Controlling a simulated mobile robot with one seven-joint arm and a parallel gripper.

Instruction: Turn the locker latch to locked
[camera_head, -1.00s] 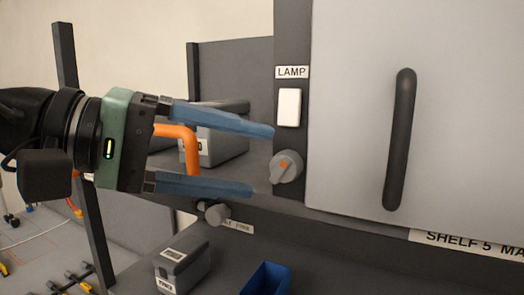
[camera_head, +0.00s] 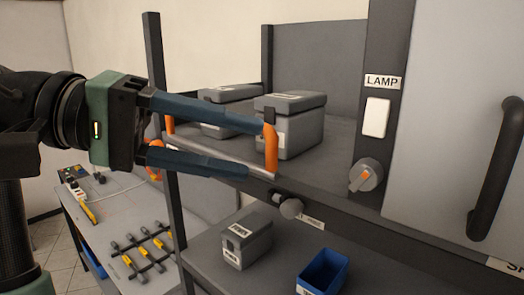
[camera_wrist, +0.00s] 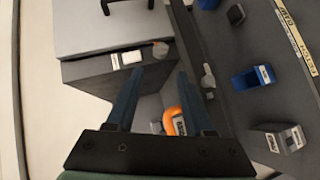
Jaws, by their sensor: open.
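The locker latch is a round grey knob (camera_head: 366,175) with an orange mark, on the dark post left of the pale locker door (camera_head: 445,120). The mark slants from lower left to upper right. No lettering for its positions is readable. The knob also shows, small, beyond the fingertips in the wrist view (camera_wrist: 160,48). My gripper (camera_head: 258,150) is open, its two blue fingers pointing right, with clear space between the fingertips and the knob. An orange bar (camera_head: 270,150) shows by the fingertips; I cannot tell whether it lies between them or behind.
A white lamp switch (camera_head: 376,118) sits above the knob. A black door handle (camera_head: 497,165) stands to its right. Grey lidded boxes (camera_head: 291,125) stand on the shelf behind my fingers. A smaller grey box (camera_head: 247,245) and a blue bin (camera_head: 322,270) are on the lower shelf.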

